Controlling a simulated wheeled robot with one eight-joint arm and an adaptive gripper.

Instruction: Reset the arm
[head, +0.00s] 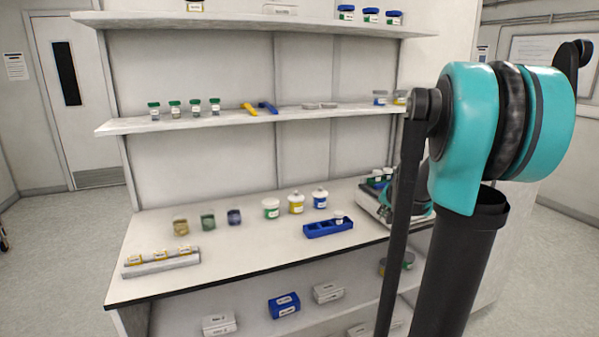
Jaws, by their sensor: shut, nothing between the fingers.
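My arm (505,130) fills the right side of the head view, with a teal joint at the top and dark links running down. My gripper is not clearly in this view, so I cannot see its fingers. The arm hides the right end of the bench (235,265) and part of the shelving behind it.
A blue rack (328,229) stands on the bench near several lidded jars (296,203). A grey block with yellow-labelled items (161,262) lies at the left. A shelf (300,117) holds small green-capped bottles (175,109). Open floor (58,270) lies left.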

